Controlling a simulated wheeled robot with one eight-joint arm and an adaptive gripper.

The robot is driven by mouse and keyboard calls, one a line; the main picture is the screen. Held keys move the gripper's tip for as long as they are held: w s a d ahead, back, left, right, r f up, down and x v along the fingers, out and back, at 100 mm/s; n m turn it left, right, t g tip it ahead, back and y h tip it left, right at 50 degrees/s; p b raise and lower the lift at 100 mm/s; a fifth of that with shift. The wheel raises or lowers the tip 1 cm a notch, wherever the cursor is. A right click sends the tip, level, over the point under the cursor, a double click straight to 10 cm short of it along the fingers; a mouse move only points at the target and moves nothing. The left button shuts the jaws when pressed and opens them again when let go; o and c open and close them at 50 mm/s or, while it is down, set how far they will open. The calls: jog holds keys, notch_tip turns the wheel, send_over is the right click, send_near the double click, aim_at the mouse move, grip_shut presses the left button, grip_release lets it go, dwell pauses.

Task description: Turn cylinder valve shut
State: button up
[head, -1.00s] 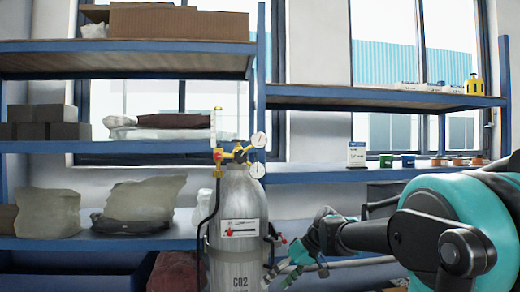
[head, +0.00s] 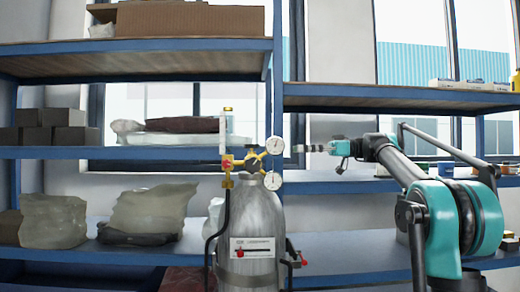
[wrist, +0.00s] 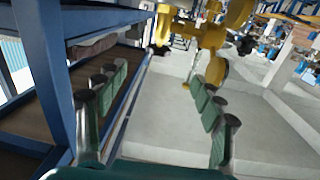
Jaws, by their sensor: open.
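The grey CO2 cylinder (head: 252,215) stands upright in front of the shelves in the head view. Yellow valve and regulator fittings (head: 240,163) sit on its top, with a dark handwheel (head: 258,158), a red knob (head: 227,162) and two round gauges (head: 275,145). My gripper (head: 302,148) is just right of the upper gauge, level with the valve and pointing left. In the wrist view my gripper (wrist: 158,80) is open and empty, its green-padded fingers wide apart. Yellow fittings (wrist: 208,35) show large beyond the fingertips, toward the right finger.
Blue shelving (head: 340,185) runs behind the cylinder, and a shelf post (wrist: 50,70) stands close left of my gripper in the wrist view. A black hose (head: 222,215) hangs at the cylinder's left. Pale floor (wrist: 190,125) shows below.

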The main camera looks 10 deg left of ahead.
aim_at(259, 147)
jog(key=s+a, duration=0.1)
jog(key=a, duration=0.4)
jog(key=s+a, duration=0.1)
jog(key=a, duration=0.5)
jog(key=s+a, duration=0.1)
jog(key=a, duration=0.5)
jog(key=shift+r, duration=0.3)
jog(key=c, duration=1.2)
jog(key=shift+o, duration=0.2)
jog(key=shift+s+m+t+y, duration=0.15)
jog(key=shift+m+t, duration=0.55)
jog(key=shift+t, duration=0.45)
jog(key=shift+m+t+y, duration=0.15)
jog(key=shift+m+t, duration=0.55)
jog(key=shift+t, duration=0.45)
jog(key=shift+m+t, duration=0.8)
jog(key=shift+t, duration=0.5)
